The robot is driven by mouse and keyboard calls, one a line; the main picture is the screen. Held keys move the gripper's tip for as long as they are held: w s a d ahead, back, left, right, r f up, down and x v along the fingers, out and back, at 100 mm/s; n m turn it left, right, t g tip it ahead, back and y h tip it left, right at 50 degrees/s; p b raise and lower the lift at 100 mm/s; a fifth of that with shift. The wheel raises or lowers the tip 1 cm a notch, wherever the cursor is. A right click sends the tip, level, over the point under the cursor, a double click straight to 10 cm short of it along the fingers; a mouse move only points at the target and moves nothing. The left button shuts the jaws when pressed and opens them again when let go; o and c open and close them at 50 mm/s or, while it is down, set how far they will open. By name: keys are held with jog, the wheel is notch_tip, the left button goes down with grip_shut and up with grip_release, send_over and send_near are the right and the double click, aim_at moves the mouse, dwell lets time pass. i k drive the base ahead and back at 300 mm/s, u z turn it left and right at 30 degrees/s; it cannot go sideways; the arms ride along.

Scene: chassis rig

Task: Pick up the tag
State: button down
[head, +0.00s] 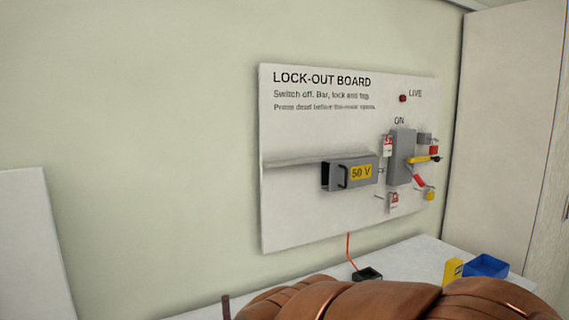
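A small red and white tag (388,145) hangs on the lock-out board (310,215), at the upper left of the grey switch box (402,158). A second red and white tag (394,201) hangs below the switch box. I cannot tell which one the task means. A handle (424,159) with a yellow and black end sticks out to the right of the switch box. My gripper is not in view.
Red (433,149) and yellow (429,194) pieces hang right of the switch. A blue bin (486,265) and a yellow block (453,271) stand on the white bench (420,262). Large brown shapes hide its front.

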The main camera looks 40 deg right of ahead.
aim_at(386, 151)
jog(key=u, duration=2.3)
jog(key=k, duration=2.8)
jog(key=z, duration=0.05)
